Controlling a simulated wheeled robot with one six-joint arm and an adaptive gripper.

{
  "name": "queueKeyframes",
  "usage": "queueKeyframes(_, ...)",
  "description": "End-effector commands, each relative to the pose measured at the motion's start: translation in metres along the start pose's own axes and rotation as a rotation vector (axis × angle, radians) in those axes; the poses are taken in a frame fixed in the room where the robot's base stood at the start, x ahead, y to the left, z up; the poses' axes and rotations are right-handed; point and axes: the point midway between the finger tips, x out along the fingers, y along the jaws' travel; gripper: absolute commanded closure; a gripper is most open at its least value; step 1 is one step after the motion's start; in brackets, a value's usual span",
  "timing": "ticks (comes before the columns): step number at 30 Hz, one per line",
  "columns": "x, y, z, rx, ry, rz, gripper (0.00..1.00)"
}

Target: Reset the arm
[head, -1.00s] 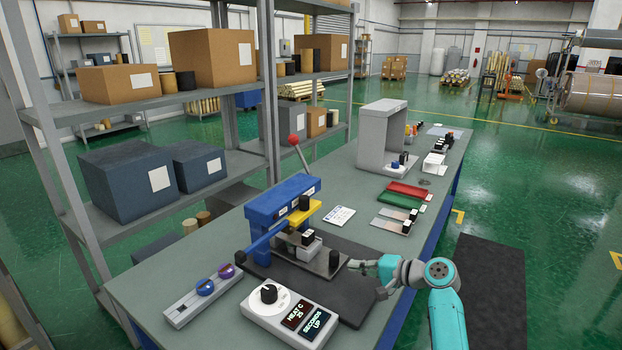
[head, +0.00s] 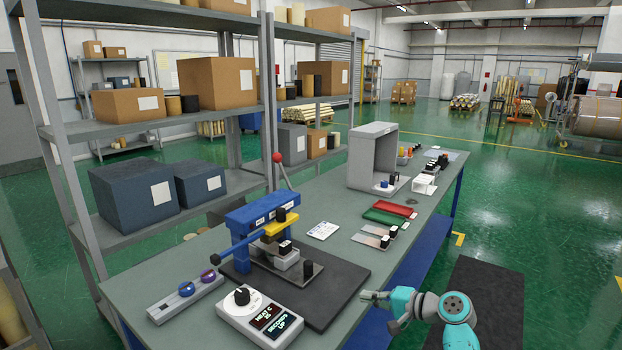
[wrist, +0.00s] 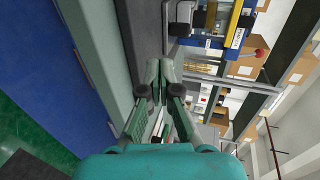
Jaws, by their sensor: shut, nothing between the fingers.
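My gripper (head: 366,297) is shut and empty. In the head view it points left, just off the front edge of the grey workbench (head: 345,248), right of the black mat (head: 345,290). My teal arm reaches in from the lower right. In the wrist view my gripper (wrist: 158,95) shows its fingertips together in front of the bench side, and the picture is turned sideways. The blue press (head: 255,225) with its red-knobbed lever (head: 277,158) stands on the bench, left of my gripper and apart from it.
Red and green trays (head: 386,213) and a grey booth (head: 372,160) stand farther back. Shelves (head: 165,120) line the left. Green floor (head: 520,220) is open at right.

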Motion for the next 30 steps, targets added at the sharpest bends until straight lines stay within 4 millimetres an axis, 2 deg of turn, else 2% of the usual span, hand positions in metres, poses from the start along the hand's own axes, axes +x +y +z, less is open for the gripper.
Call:
queueKeyframes(8,0.004,0.032,0.013,-0.005,0.04,0.021,1.0)
queueKeyframes(17,0.006,0.085,0.036,-0.021,0.116,0.059,1.0)
queueKeyframes(20,0.005,0.112,0.05,-0.033,0.152,0.082,1.0)
queueKeyframes(23,0.002,0.148,0.07,-0.051,0.202,0.115,1.0)
queueKeyframes(30,-0.022,0.225,0.129,-0.126,0.329,0.204,1.0)
